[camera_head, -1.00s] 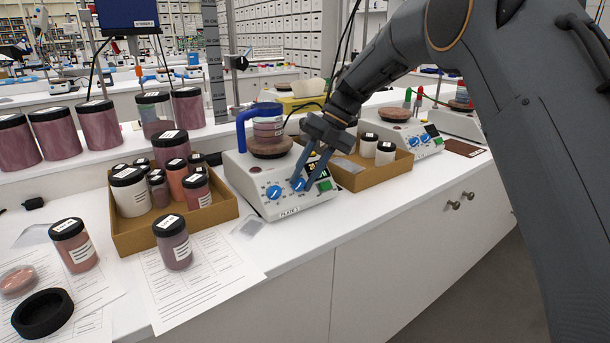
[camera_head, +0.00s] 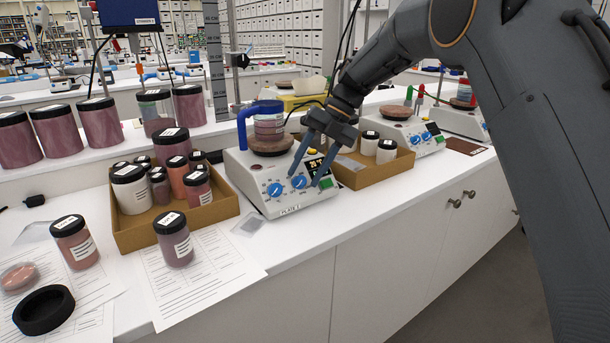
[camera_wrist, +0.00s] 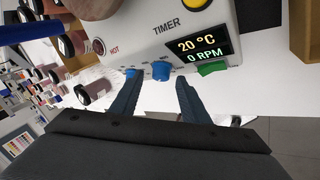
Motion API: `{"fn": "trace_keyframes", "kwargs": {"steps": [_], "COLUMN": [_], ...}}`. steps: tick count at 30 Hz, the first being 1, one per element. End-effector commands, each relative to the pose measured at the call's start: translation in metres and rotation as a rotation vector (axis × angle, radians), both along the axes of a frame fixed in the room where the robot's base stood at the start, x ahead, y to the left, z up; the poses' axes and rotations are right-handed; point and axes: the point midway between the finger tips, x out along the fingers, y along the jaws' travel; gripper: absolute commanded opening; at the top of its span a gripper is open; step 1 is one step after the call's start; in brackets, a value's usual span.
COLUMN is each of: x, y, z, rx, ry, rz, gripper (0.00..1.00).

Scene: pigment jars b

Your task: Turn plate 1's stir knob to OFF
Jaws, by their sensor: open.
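Plate 1 (camera_head: 252,176) is a white hotplate stirrer labelled "PLATE 1" on its front edge. Its blue right-hand knob (camera_head: 299,181) sits beside a second blue knob (camera_head: 274,189). My gripper (camera_head: 303,179) is open, its two dark fingers spread on either side of the right-hand knob. In the wrist view this knob (camera_wrist: 161,72) lies between and just beyond the fingertips, apart from both. The other knob (camera_wrist: 131,73) is by the left finger. The display (camera_wrist: 198,47) reads 20 °C and 0 RPM. The knob's exact pointer angle is too small to tell.
Cardboard trays of jars stand left (camera_head: 222,208) and right (camera_head: 372,180) of plate 1. A green switch (camera_head: 326,183) is close to the right finger.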

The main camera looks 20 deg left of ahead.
Motion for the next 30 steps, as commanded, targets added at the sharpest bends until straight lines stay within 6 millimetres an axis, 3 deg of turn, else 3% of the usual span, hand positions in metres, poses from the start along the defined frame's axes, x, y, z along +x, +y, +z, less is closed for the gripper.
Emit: {"fn": "trace_keyframes", "kwargs": {"steps": [12, 25, 30], "x": [0.020, 0.021, 0.028], "y": [-0.024, -0.026, -0.008], "z": [0.051, 0.055, 0.066], "rx": [0.000, -0.001, 0.136], "ry": [-0.002, 0.000, -0.008], "rz": [0.001, 0.001, -0.125], "gripper": [0.42, 0.42, 0.42]}}
